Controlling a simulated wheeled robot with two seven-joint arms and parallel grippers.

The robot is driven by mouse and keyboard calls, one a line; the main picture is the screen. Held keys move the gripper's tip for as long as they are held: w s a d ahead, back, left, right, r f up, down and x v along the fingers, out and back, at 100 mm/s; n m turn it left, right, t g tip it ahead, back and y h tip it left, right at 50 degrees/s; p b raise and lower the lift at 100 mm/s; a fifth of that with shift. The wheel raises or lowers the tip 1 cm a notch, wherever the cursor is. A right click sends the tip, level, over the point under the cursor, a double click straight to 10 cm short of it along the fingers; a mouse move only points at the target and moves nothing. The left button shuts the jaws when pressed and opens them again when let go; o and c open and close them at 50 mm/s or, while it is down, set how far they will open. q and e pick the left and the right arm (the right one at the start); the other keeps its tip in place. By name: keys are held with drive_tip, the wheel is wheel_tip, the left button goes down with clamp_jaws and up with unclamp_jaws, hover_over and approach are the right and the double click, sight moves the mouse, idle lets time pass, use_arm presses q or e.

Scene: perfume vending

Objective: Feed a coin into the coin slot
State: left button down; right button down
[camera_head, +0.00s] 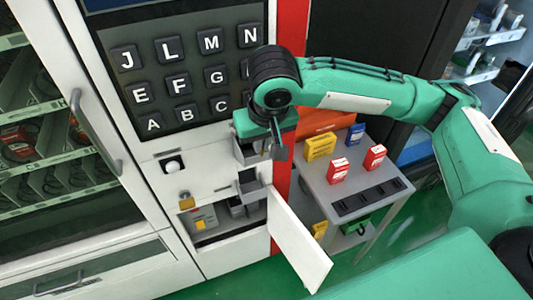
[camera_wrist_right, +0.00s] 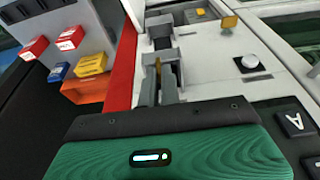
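My right gripper (camera_head: 273,150) is at the white machine's front, just below the lettered keypad (camera_head: 185,75). In the right wrist view its two dark fingers (camera_wrist_right: 159,82) are nearly together, with a thin gold edge, apparently the coin (camera_wrist_right: 158,68), between them. The fingertips are at a grey housing (camera_head: 248,152), which seems to be the coin slot; the gripper partly hides it, and I cannot tell whether the coin is inside the opening. A second grey fixture (camera_head: 250,185) with a dark opening is below it. My left gripper is not in view.
A small white door (camera_head: 300,245) hangs open below, beside an open compartment (camera_head: 225,222). A round button (camera_head: 172,166) is left of the slot. A grey table (camera_head: 350,195) with red, yellow and blue boxes stands to the right.

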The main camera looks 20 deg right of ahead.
drive_tip(key=w+b, duration=0.1)
drive_tip(key=w+f, duration=0.1)
drive_tip(key=w, duration=0.1)
drive_tip(key=shift+w+f+b, duration=0.1)
drive_tip(key=shift+w+b, duration=0.05)
drive_tip(key=shift+b, duration=0.2)
drive_tip(key=shift+w+a+f, duration=0.1)
drive_tip(key=shift+w+f, duration=1.05)
drive_tip(key=shift+f, duration=0.05)
drive_tip(key=c, duration=1.5)
unclamp_jaws()
drive_tip(key=shift+c, duration=0.2)
drive_tip(key=b+v, duration=0.1)
drive_tip(key=v, duration=1.3)
